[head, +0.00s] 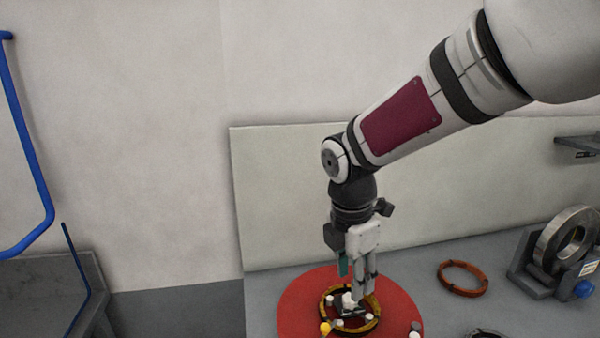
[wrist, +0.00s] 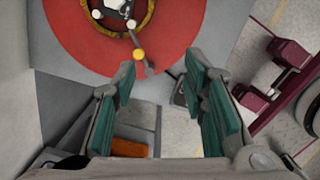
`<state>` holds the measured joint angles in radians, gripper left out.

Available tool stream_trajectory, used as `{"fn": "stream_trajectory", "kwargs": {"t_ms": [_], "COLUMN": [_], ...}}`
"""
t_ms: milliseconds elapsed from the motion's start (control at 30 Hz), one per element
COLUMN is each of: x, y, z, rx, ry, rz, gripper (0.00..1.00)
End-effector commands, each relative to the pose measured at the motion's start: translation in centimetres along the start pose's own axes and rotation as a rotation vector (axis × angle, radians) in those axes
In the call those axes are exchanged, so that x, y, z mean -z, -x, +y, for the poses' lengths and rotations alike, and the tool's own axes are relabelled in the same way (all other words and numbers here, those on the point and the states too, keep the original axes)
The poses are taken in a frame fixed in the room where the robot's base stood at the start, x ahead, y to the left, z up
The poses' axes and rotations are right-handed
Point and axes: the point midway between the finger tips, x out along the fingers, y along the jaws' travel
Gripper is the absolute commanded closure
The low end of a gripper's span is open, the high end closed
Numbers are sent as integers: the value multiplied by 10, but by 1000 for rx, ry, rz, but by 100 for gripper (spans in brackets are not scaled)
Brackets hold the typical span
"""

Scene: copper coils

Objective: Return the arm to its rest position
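My arm reaches in from the upper right in the head view, bent down at the wrist. My gripper (head: 356,283) points down just above the red round plate (head: 295,305). In the wrist view my gripper (wrist: 159,76) is open, with its teal finger pads well apart and nothing between them. A yellow-and-black ring (head: 374,324) lies on the red plate with small white knobs and a white centre piece. The fingers partly hide the ring in the head view. The ring (wrist: 88,24) shows at the top of the wrist view, beyond the fingertips.
A copper-coloured coil (head: 463,291) lies on the grey table right of the plate. A metal ring on a dark stand (head: 530,268) is farther right. A pale panel (head: 290,190) stands behind the table. A blue tube frame (head: 30,150) is at far left.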

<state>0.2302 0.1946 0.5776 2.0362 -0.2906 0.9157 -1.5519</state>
Motion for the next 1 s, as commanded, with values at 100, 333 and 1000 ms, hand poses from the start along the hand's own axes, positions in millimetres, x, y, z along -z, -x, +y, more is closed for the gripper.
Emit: {"fn": "stream_trajectory", "kwargs": {"t_ms": [100, 333, 1000], "x": [-10, -21, -5], "y": [28, 72, 114], "z": [-30, -89, -206], "rx": [-40, -157, -360], "ry": [-282, -859, -2044], "rz": [-55, -69, 350], "gripper": [61, 61, 61]}}
